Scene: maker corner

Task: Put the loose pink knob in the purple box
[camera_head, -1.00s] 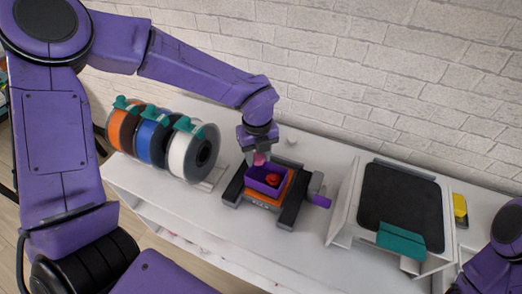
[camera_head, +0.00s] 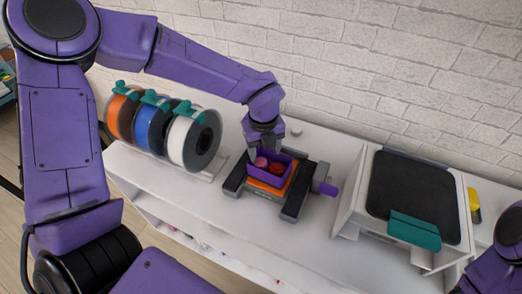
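The purple box (camera_head: 269,179) sits on an orange plate in the middle of a dark grey machine. The pink knob (camera_head: 261,162) is inside it, at the left, beside a red knob (camera_head: 276,167). My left gripper (camera_head: 264,155) is just above the box with its fingers spread on either side of the pink knob. It looks open, with the knob lower than the fingertips. Part of my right arm shows at the lower right edge; its gripper is out of the picture.
Orange, blue and white filament spools (camera_head: 194,140) stand on a rack left of the machine. A dark-topped unit with a teal piece (camera_head: 414,231) stands to the right. A small white round object (camera_head: 296,130) lies behind the machine.

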